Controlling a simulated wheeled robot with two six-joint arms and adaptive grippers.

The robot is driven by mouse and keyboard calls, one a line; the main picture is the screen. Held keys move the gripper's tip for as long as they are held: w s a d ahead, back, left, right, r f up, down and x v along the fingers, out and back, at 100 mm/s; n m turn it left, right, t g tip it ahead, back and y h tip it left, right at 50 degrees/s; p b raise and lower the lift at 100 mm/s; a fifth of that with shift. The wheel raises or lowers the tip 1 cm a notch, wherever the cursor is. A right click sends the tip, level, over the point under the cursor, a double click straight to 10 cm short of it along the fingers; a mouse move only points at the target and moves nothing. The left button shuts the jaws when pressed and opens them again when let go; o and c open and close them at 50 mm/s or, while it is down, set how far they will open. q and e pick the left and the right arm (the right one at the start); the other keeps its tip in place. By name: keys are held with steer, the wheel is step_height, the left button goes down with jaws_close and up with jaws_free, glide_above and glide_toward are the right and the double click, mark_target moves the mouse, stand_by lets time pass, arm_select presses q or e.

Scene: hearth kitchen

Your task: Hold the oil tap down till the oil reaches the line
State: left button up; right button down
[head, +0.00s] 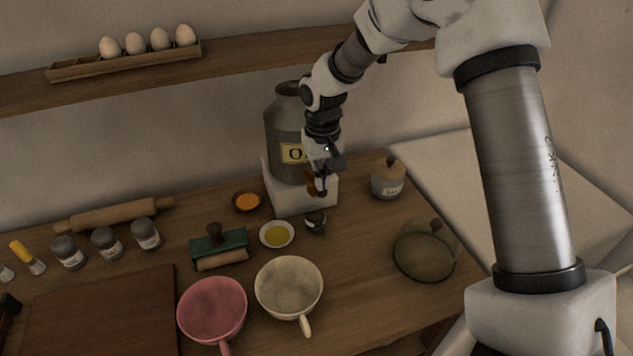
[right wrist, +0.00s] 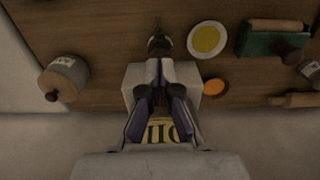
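The grey oil can (head: 285,113) with a yellow label (head: 293,153) stands on a pale block (head: 290,198) at the back of the counter. My right gripper (head: 321,184) is in front of the can, pointing down at the tap. Its fingers (right wrist: 159,66) come together at the tips and look shut in the right wrist view. The fingers largely hide the tap, and I cannot tell whether they touch it or press it. A small dark glass jar (head: 316,221) stands below the fingers. Its line and oil level are too small to make out. My left gripper is out of view.
A lidded pot (head: 388,181) stands right of the block, a glass lid (head: 426,250) nearer.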

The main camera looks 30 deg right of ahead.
steer(key=shift+f+b, duration=0.5)
steer(key=shift+f, duration=0.85)
steer(key=shift+r, duration=0.1)
stand_by(1.5)
step_height(320, 180, up, 7)
steer(key=p, duration=0.7)
steer(key=shift+s+r, duration=0.1)
steer(key=shift+r, duration=0.1)
steer(key=shift+f, duration=0.35)
